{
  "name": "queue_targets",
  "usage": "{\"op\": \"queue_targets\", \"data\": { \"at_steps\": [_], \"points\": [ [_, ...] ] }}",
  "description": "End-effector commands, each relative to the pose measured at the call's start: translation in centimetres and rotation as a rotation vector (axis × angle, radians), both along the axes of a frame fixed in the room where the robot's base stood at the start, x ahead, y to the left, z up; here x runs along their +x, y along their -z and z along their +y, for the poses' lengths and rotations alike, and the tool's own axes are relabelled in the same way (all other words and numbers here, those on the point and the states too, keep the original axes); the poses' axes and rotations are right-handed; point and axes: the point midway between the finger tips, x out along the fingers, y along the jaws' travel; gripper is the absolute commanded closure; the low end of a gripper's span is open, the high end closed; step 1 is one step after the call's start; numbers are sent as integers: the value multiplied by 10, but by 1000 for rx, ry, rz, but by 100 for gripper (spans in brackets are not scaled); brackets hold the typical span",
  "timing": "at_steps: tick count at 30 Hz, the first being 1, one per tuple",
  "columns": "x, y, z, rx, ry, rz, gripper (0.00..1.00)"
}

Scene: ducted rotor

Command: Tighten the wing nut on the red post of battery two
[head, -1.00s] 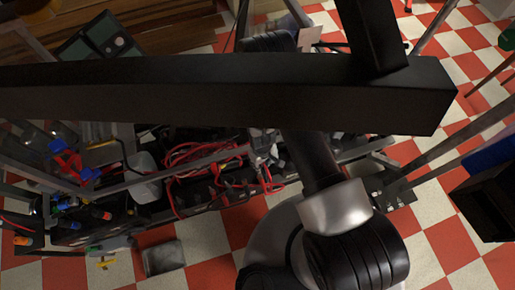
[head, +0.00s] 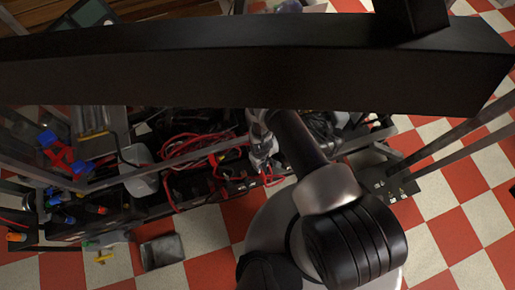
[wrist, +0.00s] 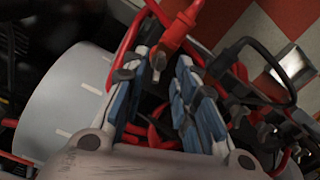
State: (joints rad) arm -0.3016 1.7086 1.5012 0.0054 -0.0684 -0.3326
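My gripper (wrist: 163,62) shows in the wrist view with two blue-padded fingers standing apart. A small grey metal piece that looks like a wing nut (wrist: 158,64) lies between the fingertips, beside a red cable end (wrist: 178,32). I cannot tell whether either finger touches it. The post under it is hidden. In the head view, my gripper (head: 262,155) is over the row of dark batteries (head: 232,187) with red cables. I cannot tell which battery is number two.
A pale round drum (wrist: 70,105) is close on the left in the wrist view. Red cables (head: 185,148) and metal frame rails surround the batteries. A dark beam crosses the head view.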

Motion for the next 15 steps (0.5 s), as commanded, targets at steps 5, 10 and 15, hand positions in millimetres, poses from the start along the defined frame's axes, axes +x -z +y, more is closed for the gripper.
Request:
{"op": "queue_targets", "data": {
  "at_steps": [5, 10, 15],
  "points": [
    [0, 20, 0, 0, 0, 0, 73],
    [0, 25, 0, -1, 0, 1, 73],
    [0, 24, 0, -1, 0, 1, 73]
  ]
}}
